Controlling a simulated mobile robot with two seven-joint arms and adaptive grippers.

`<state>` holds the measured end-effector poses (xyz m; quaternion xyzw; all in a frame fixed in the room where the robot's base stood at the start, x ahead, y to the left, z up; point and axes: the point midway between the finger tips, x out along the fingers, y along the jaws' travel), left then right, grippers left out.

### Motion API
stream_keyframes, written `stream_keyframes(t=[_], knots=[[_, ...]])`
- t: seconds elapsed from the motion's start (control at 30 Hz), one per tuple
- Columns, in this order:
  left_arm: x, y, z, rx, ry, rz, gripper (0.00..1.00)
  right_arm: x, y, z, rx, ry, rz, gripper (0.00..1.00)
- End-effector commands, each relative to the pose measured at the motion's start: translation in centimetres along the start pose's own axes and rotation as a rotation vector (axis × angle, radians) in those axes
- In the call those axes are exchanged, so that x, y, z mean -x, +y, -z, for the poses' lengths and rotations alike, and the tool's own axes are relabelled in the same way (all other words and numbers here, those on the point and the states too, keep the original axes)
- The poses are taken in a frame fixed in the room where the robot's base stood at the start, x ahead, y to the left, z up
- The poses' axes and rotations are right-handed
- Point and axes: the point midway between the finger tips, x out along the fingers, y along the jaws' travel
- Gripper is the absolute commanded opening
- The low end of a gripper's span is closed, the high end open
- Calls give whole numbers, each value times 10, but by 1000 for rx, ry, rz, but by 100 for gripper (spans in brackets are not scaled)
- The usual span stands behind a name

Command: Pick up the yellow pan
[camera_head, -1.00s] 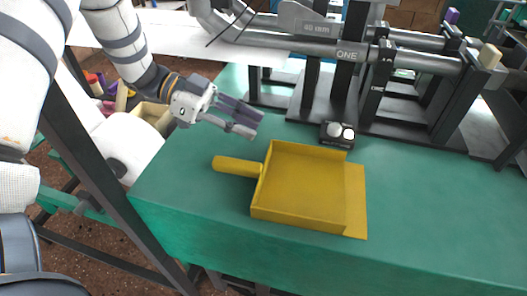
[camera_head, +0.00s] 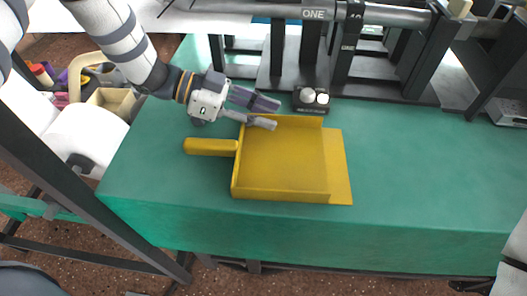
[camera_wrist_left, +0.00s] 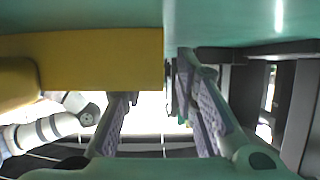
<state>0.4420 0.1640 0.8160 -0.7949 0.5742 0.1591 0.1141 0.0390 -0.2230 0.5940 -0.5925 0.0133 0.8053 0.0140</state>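The yellow pan (camera_head: 285,165) lies flat on the green table, its handle (camera_head: 210,147) pointing left and its flat lip to the right. In the left wrist view, the pan (camera_wrist_left: 95,55) fills the upper left, with part of the handle at the left edge. My right gripper is out of view.
The green table (camera_head: 420,180) is clear to the right of the pan. A grey pipe rack on black supports (camera_head: 345,60) fills the back. A bin of small items stands beyond the table's left edge.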

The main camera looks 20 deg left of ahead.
Motion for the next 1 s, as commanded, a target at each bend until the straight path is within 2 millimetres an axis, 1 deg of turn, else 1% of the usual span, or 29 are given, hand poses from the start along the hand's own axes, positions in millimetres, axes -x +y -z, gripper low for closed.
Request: stream_keyframes(t=[0.17, 0.2, 0.27, 0.3, 0.63, 0.73, 0.87, 0.93, 1.0], knots=[[0, 0, 1, -1, 0, 1, 27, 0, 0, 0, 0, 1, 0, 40], [0, 0, 1, -1, 0, 1, 18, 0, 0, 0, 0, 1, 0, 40], [0, 0, 1, -1, 1, 1, 4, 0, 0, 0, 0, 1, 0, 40], [0, 0, 1, -1, 1, 1, 0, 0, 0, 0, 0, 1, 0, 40], [0, 0, 1, -1, 2, 1, 0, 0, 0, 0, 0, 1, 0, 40], [2, 0, 5, -3, 2, 1, 0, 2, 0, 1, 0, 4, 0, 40], [9, -1, 23, -9, 4, 2, 0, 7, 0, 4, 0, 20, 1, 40], [15, 0, 39, -13, 5, 3, 0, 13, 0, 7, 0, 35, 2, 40], [15, 14, 60, -14, 7, 2, 0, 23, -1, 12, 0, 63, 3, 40]])
